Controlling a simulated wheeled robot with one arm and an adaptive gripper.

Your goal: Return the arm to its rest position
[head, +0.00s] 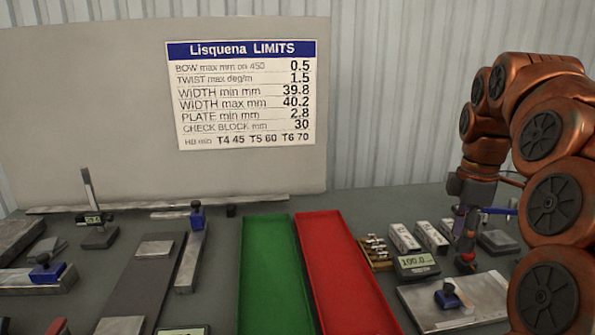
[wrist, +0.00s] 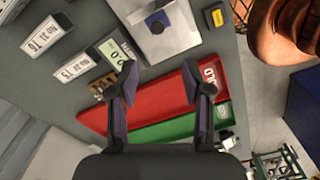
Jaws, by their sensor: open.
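My arm (head: 550,130), orange-brown with dark round joint covers, is folded at the right of the head view. My gripper (head: 466,262) hangs downward from it above the right part of the table, small and partly unclear there. In the wrist view my gripper (wrist: 159,75) has its two dark fingers spread apart. Nothing is held between them. The red tray (wrist: 160,104) shows behind the fingers, and part of it is hidden by them.
The green tray (head: 272,275) and red tray (head: 345,270) lie side by side mid-table. A metal plate (head: 480,300) with a blue-knobbed block (head: 450,297), a display (head: 417,263) and white labelled blocks (head: 404,238) lie near my gripper. A panel (head: 90,110) stands behind.

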